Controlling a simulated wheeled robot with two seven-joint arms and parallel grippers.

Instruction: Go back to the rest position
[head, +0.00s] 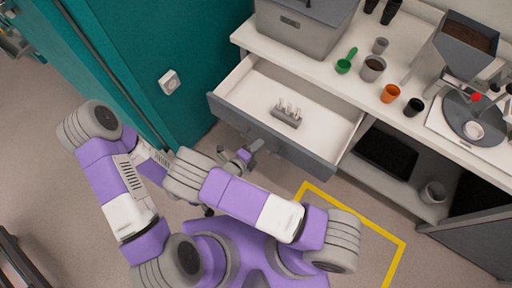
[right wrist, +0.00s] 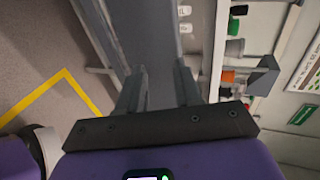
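My right gripper (head: 248,153) is just in front of the grey front of an open drawer (head: 312,160). In the right wrist view my right gripper (right wrist: 160,85) has its two fingers apart, with nothing clearly held between them. The drawer front (right wrist: 148,35) runs past the fingertips there; I cannot tell whether they touch it. My left arm (head: 105,175) is folded at the left of the head view. Its gripper does not show.
The drawer holds a grey rack (head: 286,119) with small white items. The counter above carries a grey box (head: 300,30), a green scoop (head: 346,62), an orange pot (head: 390,93) and other cups. A teal cabinet (head: 150,50) stands left. Yellow tape (head: 355,217) marks the floor.

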